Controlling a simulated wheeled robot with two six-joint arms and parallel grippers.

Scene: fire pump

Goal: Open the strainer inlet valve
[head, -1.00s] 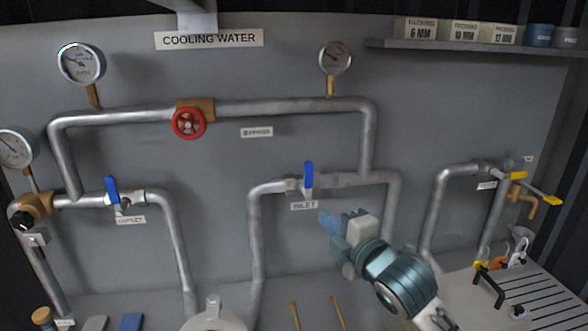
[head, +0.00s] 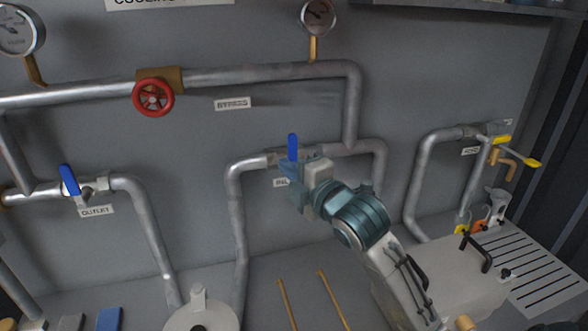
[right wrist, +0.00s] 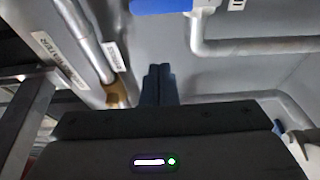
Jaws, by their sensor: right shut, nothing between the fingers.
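The strainer inlet valve has a blue lever (head: 292,147) that stands upright, across the short horizontal run of its pipe. A blue lever (right wrist: 165,5) also shows at the top edge of the right wrist view. The inlet label (head: 281,182) is partly hidden behind my right gripper. My right gripper (head: 288,172) is shut and empty, with its fingertips just below the lever in the head view; I cannot tell whether they touch the valve. In the right wrist view the closed fingers (right wrist: 158,84) point ahead, apart from the lever. My left gripper is not in view.
The outlet valve's blue lever (head: 69,180) is at the left. The red bypass handwheel (head: 153,97) is above. A strainer lid (head: 200,308) and two wooden handles (head: 288,303) are below. A yellow-handled valve (head: 502,140) and slotted tray (head: 530,262) are at the right.

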